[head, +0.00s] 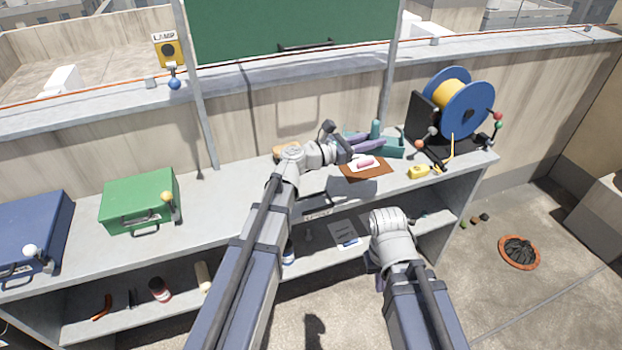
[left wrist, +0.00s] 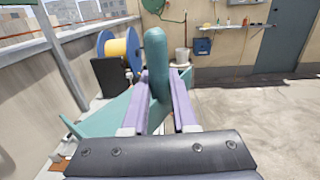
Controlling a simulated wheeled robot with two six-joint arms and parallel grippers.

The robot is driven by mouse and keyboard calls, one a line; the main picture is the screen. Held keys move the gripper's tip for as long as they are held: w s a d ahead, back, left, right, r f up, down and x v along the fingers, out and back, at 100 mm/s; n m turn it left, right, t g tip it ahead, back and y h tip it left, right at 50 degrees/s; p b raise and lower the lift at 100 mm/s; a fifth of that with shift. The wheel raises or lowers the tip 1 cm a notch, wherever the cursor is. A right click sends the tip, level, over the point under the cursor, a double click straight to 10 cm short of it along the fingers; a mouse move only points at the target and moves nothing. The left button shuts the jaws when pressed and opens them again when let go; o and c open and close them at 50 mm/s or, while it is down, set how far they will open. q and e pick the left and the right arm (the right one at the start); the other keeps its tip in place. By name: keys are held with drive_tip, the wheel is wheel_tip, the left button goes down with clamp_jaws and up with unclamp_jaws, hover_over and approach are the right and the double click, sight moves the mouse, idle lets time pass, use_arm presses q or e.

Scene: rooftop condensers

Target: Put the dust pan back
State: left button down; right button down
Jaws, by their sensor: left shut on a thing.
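The teal dust pan (head: 390,149) is at the back of the worktop, left of the cable reel. Its upright handle and flared pan (left wrist: 98,128) show in the left wrist view. My left gripper (head: 364,143) is shut on the handle, with a purple finger on each side of it in the left wrist view (left wrist: 158,100). I cannot tell whether the pan touches the worktop. My right gripper (head: 373,264) is low in front of the bench, mostly hidden behind its own wrist.
A brown mat (head: 378,172) with a pink-and-white item lies in front of the pan. The blue-and-yellow reel (head: 462,105) and a yellow item (head: 418,172) are to its right. A green case (head: 140,200) and blue case (head: 32,235) stand left. The worktop's middle left is clear.

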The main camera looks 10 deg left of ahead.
use_arm(q)
drive_tip(key=w+a+f+n+t+y+b, duration=0.35)
drive_tip(key=a+f+b, duration=0.2)
drive_tip(key=a, duration=0.55)
drive_tip(key=w+a+f+n+t+y+b, duration=0.2)
drive_tip(key=a+f+n+y+b, duration=0.25)
drive_tip(key=a, duration=0.55)
drive_tip(key=shift+m, duration=0.9)
drive_tip(key=f+b, duration=0.3)
drive_tip(key=f, duration=0.1)
drive_tip(key=f+b, duration=0.7)
drive_tip(key=shift+s+a+f, duration=0.15)
drive_tip(key=shift+s+f, duration=0.1)
drive_tip(key=shift+f, duration=0.15)
drive_tip(key=shift+f+b, duration=0.1)
drive_tip(key=shift+b, duration=0.25)
drive_tip(key=c, duration=0.7)
unclamp_jaws()
